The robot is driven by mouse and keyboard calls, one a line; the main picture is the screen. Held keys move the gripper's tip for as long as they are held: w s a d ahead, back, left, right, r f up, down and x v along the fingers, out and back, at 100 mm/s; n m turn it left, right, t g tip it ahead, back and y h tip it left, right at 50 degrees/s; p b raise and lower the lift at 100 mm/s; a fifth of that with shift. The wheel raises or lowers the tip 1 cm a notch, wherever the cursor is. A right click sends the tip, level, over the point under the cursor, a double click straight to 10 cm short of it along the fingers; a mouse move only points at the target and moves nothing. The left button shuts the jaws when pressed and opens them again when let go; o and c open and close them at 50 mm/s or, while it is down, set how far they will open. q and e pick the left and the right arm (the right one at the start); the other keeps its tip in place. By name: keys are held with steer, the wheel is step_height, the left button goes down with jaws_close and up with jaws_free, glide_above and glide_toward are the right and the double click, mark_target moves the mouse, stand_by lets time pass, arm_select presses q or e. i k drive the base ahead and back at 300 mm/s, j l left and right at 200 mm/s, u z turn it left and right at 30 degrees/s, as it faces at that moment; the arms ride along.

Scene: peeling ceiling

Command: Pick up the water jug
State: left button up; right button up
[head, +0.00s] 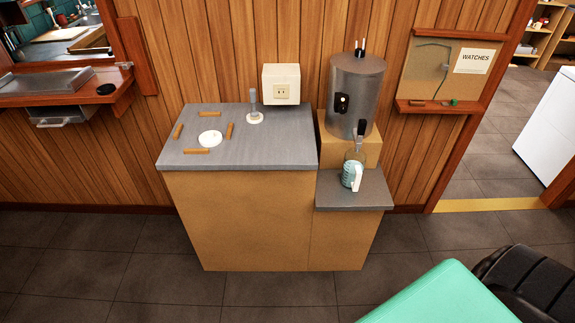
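The water jug (353,171) is a small clear vessel with bluish contents or markings and a white handle at its right front. It stands upright on the low grey shelf (372,196) at the right of the counter, below the tap of a steel water urn (356,92). The jug's upper part looks see-through, and its rim lies close under the tap. Neither of my grippers shows in the head view.
The grey counter (240,150) left of the jug holds a white disc (210,138), several wooden blocks and a small stand (254,108). A turquoise surface (440,298) and black seat (530,285) are at lower right. Dark floor before the counter is clear.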

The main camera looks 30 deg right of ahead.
mark_target(354, 163)
steer(key=l+u, duration=0.3)
steer(key=u, duration=0.2)
steer(key=l+u, duration=0.35)
steer(key=u, duration=0.15)
steer(key=l+u, duration=0.3)
steer(key=u, duration=0.2)
steer(key=k+l, duration=0.15)
steer(key=l, duration=0.25)
steer(key=k+l, duration=0.15)
steer(key=l, duration=0.2)
steer(key=k+l, duration=0.1)
steer(key=l, duration=0.3)
steer(key=k+l, duration=0.15)
steer(key=l, duration=0.25)
steer(key=k+l, duration=0.15)
steer(key=l, duration=0.2)
steer(key=k+l, duration=0.15)
steer(key=l, duration=0.25)
steer(key=k+l, duration=0.15)
steer(key=l, duration=0.25)
steer(key=k+l, duration=0.15)
steer(key=l, duration=0.2)
